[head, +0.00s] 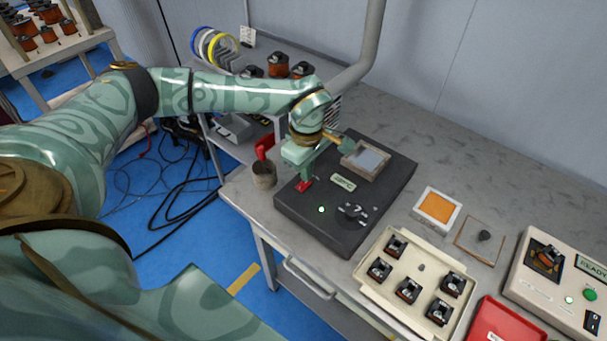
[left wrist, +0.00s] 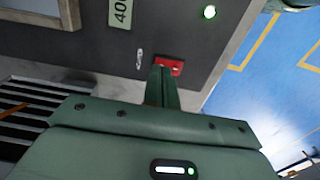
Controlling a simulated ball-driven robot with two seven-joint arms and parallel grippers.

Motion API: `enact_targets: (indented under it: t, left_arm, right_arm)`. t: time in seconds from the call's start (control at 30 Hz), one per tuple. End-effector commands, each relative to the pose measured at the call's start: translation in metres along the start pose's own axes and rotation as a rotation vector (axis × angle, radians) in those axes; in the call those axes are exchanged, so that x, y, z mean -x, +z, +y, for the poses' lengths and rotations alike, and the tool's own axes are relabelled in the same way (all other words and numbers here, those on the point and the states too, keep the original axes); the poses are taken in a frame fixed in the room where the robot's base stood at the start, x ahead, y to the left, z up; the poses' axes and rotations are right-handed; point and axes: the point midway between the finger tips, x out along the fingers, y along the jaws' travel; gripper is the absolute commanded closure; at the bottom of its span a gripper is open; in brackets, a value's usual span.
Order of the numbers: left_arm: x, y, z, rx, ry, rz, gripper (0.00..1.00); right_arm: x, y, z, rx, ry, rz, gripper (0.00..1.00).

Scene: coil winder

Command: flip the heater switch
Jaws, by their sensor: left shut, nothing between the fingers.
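The heater is a dark flat box (head: 377,201) on the grey bench, with a pale label (head: 343,182), a lit green lamp (head: 321,209), a black knob (head: 352,213) and a square grey plate (head: 366,159). Its red switch (head: 303,186) is near the left edge; it also shows in the left wrist view (left wrist: 176,66). My left gripper (head: 304,178) is shut and empty, its fingertips pointing down right at the switch. In the left wrist view the fingers (left wrist: 160,76) overlap part of the switch; I cannot tell whether they touch it. My right gripper is not in view.
A brown cup (head: 264,175) with a red-handled tool stands left of the heater. A cream tray (head: 370,287) with several small coils, a framed orange pad (head: 437,208) and a red tray (head: 508,322) lie to the right. The bench behind is mostly clear.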

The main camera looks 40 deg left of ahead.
Motion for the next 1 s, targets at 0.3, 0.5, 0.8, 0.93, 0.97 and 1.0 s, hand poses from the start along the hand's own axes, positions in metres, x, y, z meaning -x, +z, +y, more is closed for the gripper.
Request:
enact_targets:
  t: [0.3,0.5,0.8,0.93,0.97,1.0]
  left_arm:
    - [-0.005,0.0,0.0,0.0,0.0,0.0,1.0]
    - [-0.008,0.0,0.0,0.0,0.0,0.0,1.0]
    - [-0.012,0.0,0.0,-0.001,0.0,0.0,1.0]
    - [-0.008,0.0,0.0,0.0,0.001,0.0,1.0]
    - [-0.006,0.0,0.0,0.0,0.001,0.0,1.0]
    - [-0.002,0.0,0.0,0.0,0.002,0.0,1.0]
  right_arm:
    - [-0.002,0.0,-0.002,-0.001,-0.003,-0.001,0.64]
    - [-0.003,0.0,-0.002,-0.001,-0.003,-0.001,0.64]
    - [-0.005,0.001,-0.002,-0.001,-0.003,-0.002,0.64]
    - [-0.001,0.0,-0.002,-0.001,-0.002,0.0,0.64]
    - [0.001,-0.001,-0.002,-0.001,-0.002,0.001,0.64]
    - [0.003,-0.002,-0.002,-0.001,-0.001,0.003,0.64]
